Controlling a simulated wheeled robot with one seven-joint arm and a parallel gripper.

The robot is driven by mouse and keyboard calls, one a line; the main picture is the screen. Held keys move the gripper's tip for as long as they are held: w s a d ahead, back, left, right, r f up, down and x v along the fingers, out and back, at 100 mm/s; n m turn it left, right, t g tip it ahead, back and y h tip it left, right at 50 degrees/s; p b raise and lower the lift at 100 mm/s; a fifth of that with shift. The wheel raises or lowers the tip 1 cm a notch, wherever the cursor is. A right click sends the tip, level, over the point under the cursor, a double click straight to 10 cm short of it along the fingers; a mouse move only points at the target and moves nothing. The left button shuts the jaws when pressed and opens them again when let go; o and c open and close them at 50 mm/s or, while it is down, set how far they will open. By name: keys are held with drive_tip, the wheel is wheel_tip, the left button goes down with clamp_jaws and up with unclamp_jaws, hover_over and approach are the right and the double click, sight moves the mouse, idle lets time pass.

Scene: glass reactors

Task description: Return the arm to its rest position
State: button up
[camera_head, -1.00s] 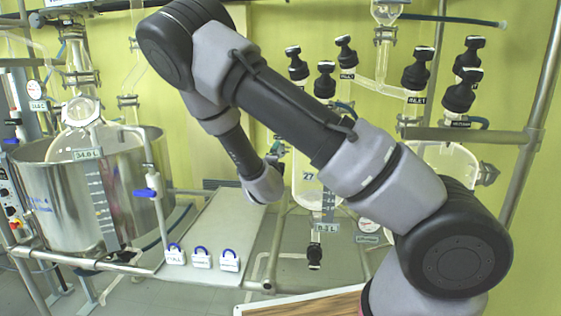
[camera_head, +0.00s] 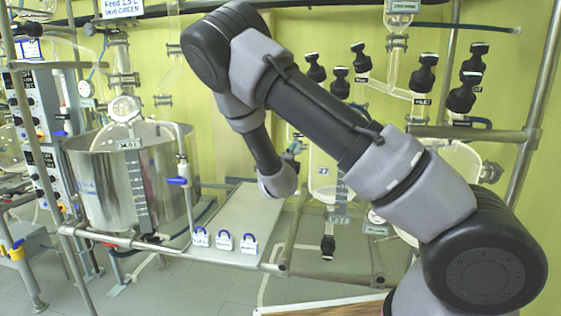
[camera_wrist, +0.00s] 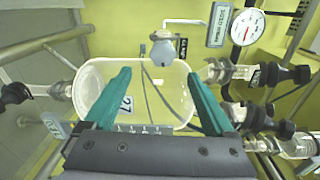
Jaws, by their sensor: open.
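My gripper (camera_wrist: 155,100) shows in the wrist view with its two green fingers spread apart and nothing between them touching both. A clear glass vessel labelled 27 (camera_wrist: 125,75) lies behind the fingers in that view; I cannot tell how far off it is. In the head view my arm (camera_head: 315,110) is folded across the picture, from the lower right up to the upper middle and down again. The gripper itself is mostly hidden there behind the arm's last links. The glass vessel (camera_head: 323,172) shows partly behind the arm.
A steel bath (camera_head: 105,185) with glassware stands at the left. Three blue-topped padlocks (camera_head: 224,241) lie on a grey shelf (camera_head: 240,215). Black-capped valves (camera_head: 423,75) and steel rails (camera_head: 540,100) crowd the right. A gauge (camera_wrist: 247,27) sits at the wrist view's top.

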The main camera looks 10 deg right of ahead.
drive_tip(key=s+d+r+n+g+y, duration=0.3)
drive_tip(key=s+r+n+g+y, duration=0.1)
drive_tip(key=s+r, duration=0.3)
drive_tip(key=s+d+r+n+g+y, duration=0.4)
drive_tip(key=s+r, duration=0.3)
drive_tip(key=r, duration=0.1)
drive_tip(key=s+d+r+n, duration=0.1)
drive_tip(key=s+r+n, duration=0.1)
drive_tip(key=s, duration=0.5)
drive_tip(key=s+d+r+n+g, duration=0.1)
drive_tip(key=s+r+n, duration=0.1)
drive_tip(key=s+n, duration=0.3)
drive_tip(key=s+r+n, duration=0.3)
drive_tip(key=s, duration=0.7)
drive_tip(key=shift+s+d+n+g, duration=0.15)
drive_tip(key=shift+d+n+g, duration=0.15)
drive_tip(key=shift+d, duration=0.1)
drive_tip(key=shift+o, duration=0.3)
